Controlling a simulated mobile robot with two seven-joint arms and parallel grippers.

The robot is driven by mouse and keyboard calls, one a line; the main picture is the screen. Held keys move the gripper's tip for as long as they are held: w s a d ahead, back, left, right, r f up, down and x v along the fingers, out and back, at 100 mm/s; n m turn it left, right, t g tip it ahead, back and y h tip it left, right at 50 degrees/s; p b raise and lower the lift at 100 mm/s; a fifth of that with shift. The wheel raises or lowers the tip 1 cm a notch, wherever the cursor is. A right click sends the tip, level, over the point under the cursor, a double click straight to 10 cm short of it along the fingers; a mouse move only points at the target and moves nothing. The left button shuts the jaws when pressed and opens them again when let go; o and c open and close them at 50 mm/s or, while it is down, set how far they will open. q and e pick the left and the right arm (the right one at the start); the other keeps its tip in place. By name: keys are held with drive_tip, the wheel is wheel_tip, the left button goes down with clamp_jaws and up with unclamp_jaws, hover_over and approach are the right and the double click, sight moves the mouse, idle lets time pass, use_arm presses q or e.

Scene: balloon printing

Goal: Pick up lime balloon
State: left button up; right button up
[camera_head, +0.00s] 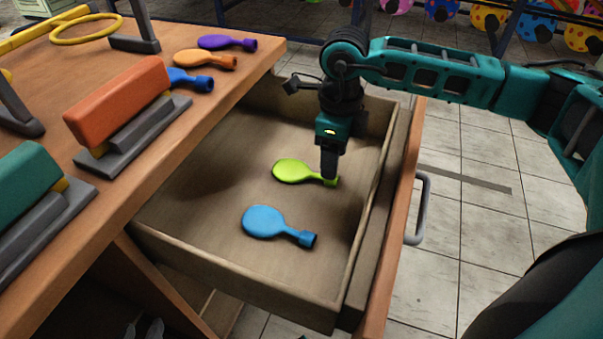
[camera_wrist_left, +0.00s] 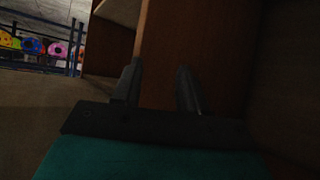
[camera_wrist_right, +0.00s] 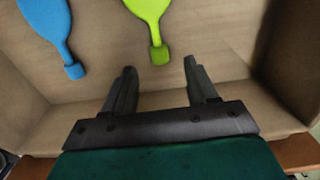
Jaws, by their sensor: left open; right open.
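The lime balloon (camera_head: 297,171) lies flat in the open wooden drawer, with its neck (camera_wrist_right: 158,54) toward my right gripper. My right gripper (camera_head: 329,174) points down over the neck end and partly covers it in the head view. In the right wrist view its two fingers (camera_wrist_right: 160,65) are apart with nothing between them, and the neck shows just beyond and between the tips. I cannot tell whether they touch it. My left gripper (camera_wrist_left: 156,72) is open and empty, low down facing a brown wooden panel.
A blue balloon (camera_head: 266,222) lies in the drawer (camera_head: 230,278) near the lime one. Purple (camera_head: 226,43), orange (camera_head: 205,60) and dark blue (camera_head: 190,79) balloons lie on the tabletop beside an orange-topped block (camera_head: 118,101). The drawer walls surround the right gripper.

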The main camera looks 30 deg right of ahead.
sight(304, 173)
wheel_tip(304, 173, down, 5)
drive_tip(key=shift+w+a+f+b, duration=0.15)
drive_tip(key=shift+b, duration=0.65)
drive_tip(key=c, duration=0.9)
